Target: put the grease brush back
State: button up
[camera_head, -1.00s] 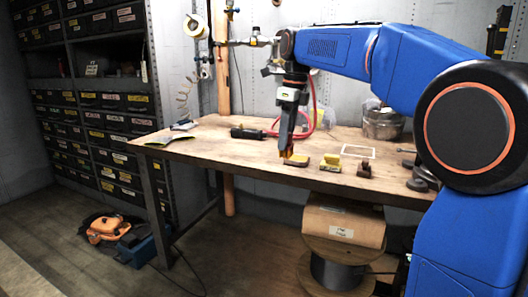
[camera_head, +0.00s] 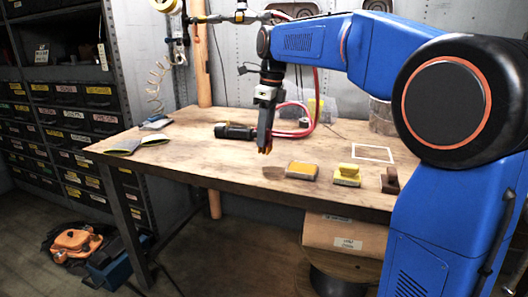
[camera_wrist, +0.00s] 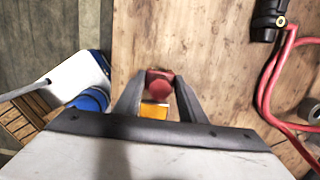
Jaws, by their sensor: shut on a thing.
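My gripper (camera_wrist: 157,100) is shut on a small red and orange thing (camera_wrist: 159,83), which I take to be the grease brush. In the wrist view its red end sits between the fingertips, with an orange part nearer the palm. In the head view my gripper (camera_head: 265,150) points down over the workbench, with orange at its tips. Most of the held thing is hidden there. A flat block with a yellow-orange top (camera_head: 302,171) lies just right of the gripper, apart from it.
On the workbench (camera_head: 200,160), a yellow block with a grip (camera_head: 347,175) and a brown block (camera_head: 390,180) stand right. A white square outline (camera_head: 372,154) lies behind them. A black tool (camera_head: 235,131) and red hose (camera_head: 312,120) lie behind the gripper. The bench's left-middle is clear.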

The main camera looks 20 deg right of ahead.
aim_at(265, 149)
jog(key=shift+f, duration=2.65)
jog(key=shift+f, duration=0.15)
jog(key=o, duration=1.2)
jog(key=r, duration=0.8)
jog(key=s+d+r, duration=0.1)
jog(key=r, duration=0.3)
jog(key=shift+d+r, duration=0.1)
jog(key=shift+r, duration=0.05)
jog(key=s+d+f+n+t, duration=0.2)
jog(key=s+d+f+n, duration=0.1)
jog(key=s+f+n, duration=0.9)
jog(key=s+d+f+n+t+h, duration=0.1)
jog(key=s+d+f+n+t, duration=0.1)
jog(key=s+f+n, duration=1.1)
jog(key=s+d+f, duration=0.1)
jog(key=s+f, duration=0.1)
jog(key=s, duration=0.5)
jog(key=shift+s+f, duration=0.2)
jog(key=shift+s, duration=0.1)
